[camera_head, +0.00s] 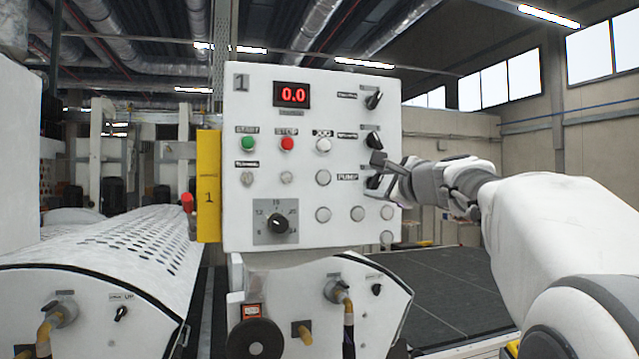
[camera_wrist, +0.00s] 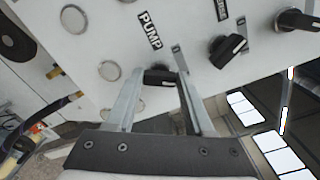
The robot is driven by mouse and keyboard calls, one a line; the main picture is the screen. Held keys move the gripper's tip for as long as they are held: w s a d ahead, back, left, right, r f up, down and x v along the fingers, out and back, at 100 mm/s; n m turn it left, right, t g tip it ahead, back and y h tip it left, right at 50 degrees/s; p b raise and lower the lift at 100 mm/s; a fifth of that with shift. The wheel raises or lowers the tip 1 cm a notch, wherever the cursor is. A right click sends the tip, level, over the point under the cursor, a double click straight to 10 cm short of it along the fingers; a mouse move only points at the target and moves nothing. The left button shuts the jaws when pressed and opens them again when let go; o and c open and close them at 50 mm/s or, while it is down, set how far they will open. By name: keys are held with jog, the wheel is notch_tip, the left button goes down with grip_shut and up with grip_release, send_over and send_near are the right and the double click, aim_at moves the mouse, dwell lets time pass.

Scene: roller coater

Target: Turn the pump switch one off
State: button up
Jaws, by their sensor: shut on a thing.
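The pump switch (camera_head: 373,182) is a black rotary knob on the right side of the white control panel, beside the label "PUMP". In the wrist view the black knob (camera_wrist: 160,77) sits between my two grey fingers. My gripper (camera_head: 382,168) reaches in from the right and is shut on this knob. My fingers partly cover the knob in the head view, so its exact angle is hard to read there.
Two more black knobs (camera_head: 373,99) (camera_head: 373,140) stand above the pump switch, close to my fingers. The panel (camera_head: 262,120) also carries green and red buttons, a display reading 0.0 and a dial (camera_head: 278,224). A yellow plate (camera_head: 208,186) is at its left edge.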

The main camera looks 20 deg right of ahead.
jog(key=shift+f+n+b, duration=0.15)
jog(key=shift+n+b, duration=0.25)
jog(key=shift+b, duration=0.1)
grip_shut()
jog(key=shift+a+f+n+b, duration=0.1)
jog(key=shift+f+n+b, duration=0.05)
jog(key=shift+n+b, duration=0.9)
jog(key=n+b, duration=0.3)
jog(key=shift+n, duration=0.25)
jog(key=n+b, duration=0.3)
jog(key=n, duration=0.2)
jog(key=shift+n+b, duration=0.3)
jog(key=shift+n, duration=0.1)
jog(key=o, duration=1.3)
grip_release()
jog(key=shift+s, duration=0.1)
